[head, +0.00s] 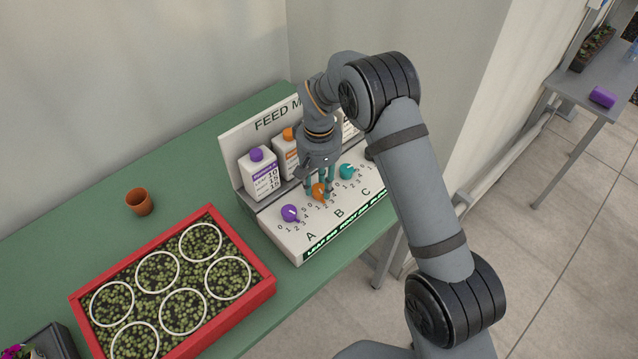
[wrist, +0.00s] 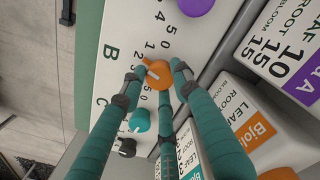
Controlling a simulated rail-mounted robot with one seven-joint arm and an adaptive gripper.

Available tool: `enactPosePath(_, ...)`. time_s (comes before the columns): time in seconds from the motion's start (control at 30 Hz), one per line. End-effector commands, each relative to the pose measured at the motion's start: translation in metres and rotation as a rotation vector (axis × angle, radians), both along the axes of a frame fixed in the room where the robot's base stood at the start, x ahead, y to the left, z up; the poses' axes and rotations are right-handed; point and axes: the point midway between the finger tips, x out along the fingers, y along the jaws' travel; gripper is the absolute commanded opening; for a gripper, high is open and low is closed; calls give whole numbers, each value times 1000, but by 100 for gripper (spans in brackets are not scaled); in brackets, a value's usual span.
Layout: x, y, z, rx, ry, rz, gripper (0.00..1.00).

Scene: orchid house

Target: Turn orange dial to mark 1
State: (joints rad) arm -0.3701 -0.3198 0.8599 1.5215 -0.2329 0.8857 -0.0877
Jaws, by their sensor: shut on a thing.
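The orange dial (head: 319,190) sits in the middle of the white feed panel (head: 300,240), above the letter B. It also shows in the wrist view (wrist: 159,76). Numbers are printed around it; the fingers cover some of them.
A purple dial (head: 290,213) is on the left of the panel and a teal dial (head: 347,171) on the right, both close to the fingers. White bottles (head: 259,176) stand behind the dials. A red tray (head: 262,290) and a terracotta pot (head: 139,202) are on the green bench.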

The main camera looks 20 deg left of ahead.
Motion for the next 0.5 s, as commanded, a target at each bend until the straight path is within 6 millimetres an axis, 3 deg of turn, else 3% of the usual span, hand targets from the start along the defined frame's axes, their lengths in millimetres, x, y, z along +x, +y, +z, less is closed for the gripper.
enactPosePath(0.27,0,0,-2,1,-1,-51,4)
enactPosePath(0.5,0,1,-3,2,-3,-197,4)
